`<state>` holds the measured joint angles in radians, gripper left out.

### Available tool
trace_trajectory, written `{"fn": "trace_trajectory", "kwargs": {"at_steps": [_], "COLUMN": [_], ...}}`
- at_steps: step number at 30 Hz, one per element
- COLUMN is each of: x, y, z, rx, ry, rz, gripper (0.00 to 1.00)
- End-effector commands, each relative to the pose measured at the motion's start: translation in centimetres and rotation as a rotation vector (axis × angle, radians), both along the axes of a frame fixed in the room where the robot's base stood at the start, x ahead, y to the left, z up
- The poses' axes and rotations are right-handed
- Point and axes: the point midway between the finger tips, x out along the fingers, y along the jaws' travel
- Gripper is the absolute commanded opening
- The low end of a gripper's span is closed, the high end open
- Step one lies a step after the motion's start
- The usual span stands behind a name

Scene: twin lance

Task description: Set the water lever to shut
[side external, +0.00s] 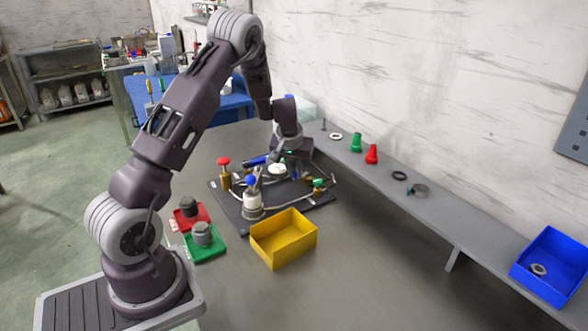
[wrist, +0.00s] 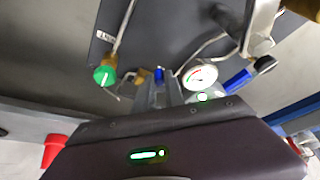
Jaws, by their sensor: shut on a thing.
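My gripper (side external: 297,172) reaches down over the right half of the dark valve board (side external: 228,205). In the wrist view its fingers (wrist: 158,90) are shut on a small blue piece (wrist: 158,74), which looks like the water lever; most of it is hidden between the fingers. A longer blue handle (wrist: 238,82) lies just right of the fingers, and a blue handle (side external: 257,160) shows left of the gauge in the side view. A white dial gauge (wrist: 200,76) is close by. No label shows which handle is water, and the lever's exact angle is hard to tell.
A green knob (wrist: 105,76) on a pipe sits left of my fingers. A red-topped valve (side external: 223,163) and a blue-topped white fitting (side external: 252,200) stand on the board. A yellow bin (side external: 284,240) is in front; a shelf (side external: 430,215) runs along the wall.

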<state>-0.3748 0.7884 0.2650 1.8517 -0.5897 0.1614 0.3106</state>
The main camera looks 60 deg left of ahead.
Motion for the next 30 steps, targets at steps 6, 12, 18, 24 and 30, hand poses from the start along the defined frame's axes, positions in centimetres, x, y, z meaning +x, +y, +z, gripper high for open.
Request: {"fn": "trace_trajectory", "kwargs": {"at_steps": [6,12,18,24,30], "x": [0.11,0.11,0.09,0.05,-0.07], "y": [-0.13,-0.14,-0.13,-0.11,-0.34], "z": [0.04,0.02,0.01,-0.01,0.81], "rx": [0.0,-0.001,-0.001,0.0,0.002], "ry": [-0.002,-0.002,-0.001,0.0,-0.003], "rz": [0.017,0.018,0.017,0.017,0.015], "gripper": [0.0,0.0,0.3,0.36,0.36]}}
